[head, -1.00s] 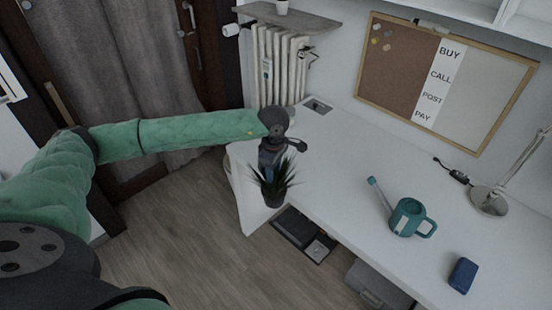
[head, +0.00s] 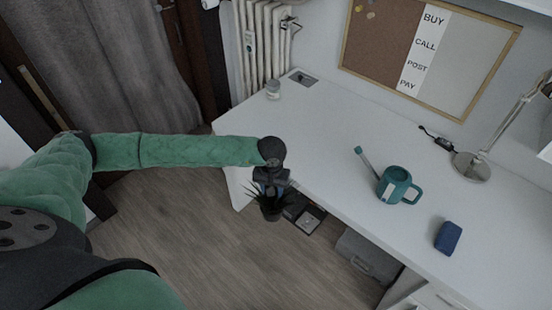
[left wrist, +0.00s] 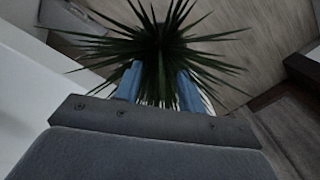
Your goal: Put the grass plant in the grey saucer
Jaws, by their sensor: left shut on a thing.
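The grass plant (head: 270,202) has spiky dark green leaves and a small dark pot. In the head view it hangs upright from my left gripper (head: 271,185), just off the desk's front edge at the left end, above the floor. My left gripper is shut on the plant. In the left wrist view the leaves (left wrist: 160,38) spread out beyond the blue fingers (left wrist: 158,85), and the pot is hidden. My right gripper is not in view.
A teal watering can (head: 394,185), a blue box (head: 448,238) and a lamp (head: 472,166) stand farther right. Below are a dark case and a grey box (head: 368,256).

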